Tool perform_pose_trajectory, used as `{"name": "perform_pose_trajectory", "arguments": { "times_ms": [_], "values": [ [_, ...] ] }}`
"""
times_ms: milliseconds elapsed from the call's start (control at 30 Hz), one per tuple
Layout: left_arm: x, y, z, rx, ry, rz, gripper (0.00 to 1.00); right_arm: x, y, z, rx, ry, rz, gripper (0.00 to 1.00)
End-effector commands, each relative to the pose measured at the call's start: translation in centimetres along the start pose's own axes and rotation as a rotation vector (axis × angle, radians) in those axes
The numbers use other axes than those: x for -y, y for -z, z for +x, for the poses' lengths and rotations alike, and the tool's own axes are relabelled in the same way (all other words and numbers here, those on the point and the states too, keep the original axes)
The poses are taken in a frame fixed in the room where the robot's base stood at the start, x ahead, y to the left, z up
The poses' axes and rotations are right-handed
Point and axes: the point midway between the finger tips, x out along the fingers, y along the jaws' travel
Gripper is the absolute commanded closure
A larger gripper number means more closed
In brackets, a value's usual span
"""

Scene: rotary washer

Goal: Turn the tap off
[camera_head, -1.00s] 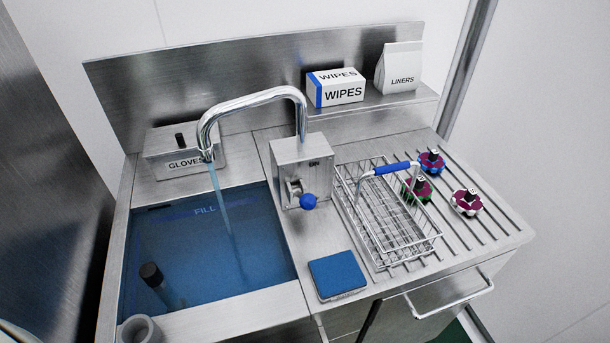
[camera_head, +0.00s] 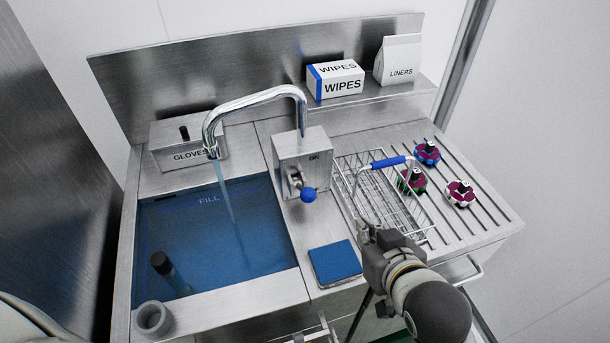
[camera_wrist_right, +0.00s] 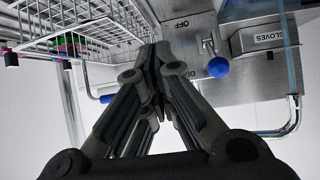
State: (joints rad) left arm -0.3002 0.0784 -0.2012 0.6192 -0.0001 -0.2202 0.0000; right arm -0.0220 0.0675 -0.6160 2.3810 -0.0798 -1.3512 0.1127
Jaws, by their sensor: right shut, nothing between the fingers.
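The tap has a curved chrome spout (camera_head: 255,100) on a steel box (camera_head: 303,155). A stream of water (camera_head: 228,200) runs from the spout into the basin (camera_head: 160,225). A lever with a blue ball knob (camera_head: 309,195) sticks out of the box front; the knob also shows in the wrist view (camera_wrist_right: 218,67). "ON" is printed on the box near its top right, and "OFF" is readable in the wrist view. My right gripper (camera_head: 365,232) is in front of the wire basket, right of and below the knob, apart from it. Its fingers (camera_wrist_right: 155,55) are shut and empty. My left gripper is not visible.
A wire basket (camera_head: 385,210) with a blue handle stands right of the tap box. A blue pad (camera_head: 335,263) lies in front of the box. Several purple-topped knobs (camera_head: 460,193) sit on the ribbed drainboard. A dark-capped tube (camera_head: 162,265) stands in the basin.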

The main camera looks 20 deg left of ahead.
Motion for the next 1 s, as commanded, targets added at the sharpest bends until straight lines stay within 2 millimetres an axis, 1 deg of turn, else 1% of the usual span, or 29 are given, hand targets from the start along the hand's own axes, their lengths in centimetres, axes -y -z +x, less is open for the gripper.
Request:
{"name": "perform_pose_trajectory", "arguments": {
  "times_ms": [33, 100, 200, 300, 433, 767, 867, 1000],
  "values": [
    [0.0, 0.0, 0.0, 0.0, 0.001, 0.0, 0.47, 1.4, 2.6, 0.0, -0.064, 0.021, -0.038, 1.0],
    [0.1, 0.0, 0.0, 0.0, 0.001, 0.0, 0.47, 3.3, 5.5, -0.2, -0.139, 0.05, -0.083, 1.0],
    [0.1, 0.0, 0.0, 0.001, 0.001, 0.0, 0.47, 5.8, 8.6, -0.7, -0.224, 0.085, -0.14, 1.0],
    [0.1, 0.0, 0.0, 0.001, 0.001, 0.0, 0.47, 7.3, 10.3, -1.1, -0.275, 0.107, -0.176, 1.0],
    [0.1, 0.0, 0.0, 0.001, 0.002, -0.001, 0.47, 8.2, 11.1, -1.4, -0.301, 0.118, -0.196, 1.0],
    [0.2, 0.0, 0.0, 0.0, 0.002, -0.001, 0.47, 8.2, 11.1, -1.3, -0.302, 0.119, -0.196, 1.0],
    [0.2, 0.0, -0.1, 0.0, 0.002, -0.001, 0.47, 8.2, 11.3, -0.9, -0.301, 0.119, -0.196, 1.0],
    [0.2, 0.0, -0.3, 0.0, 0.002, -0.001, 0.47, 8.4, 11.7, 0.5, -0.299, 0.118, -0.197, 1.0]
  ]
}}
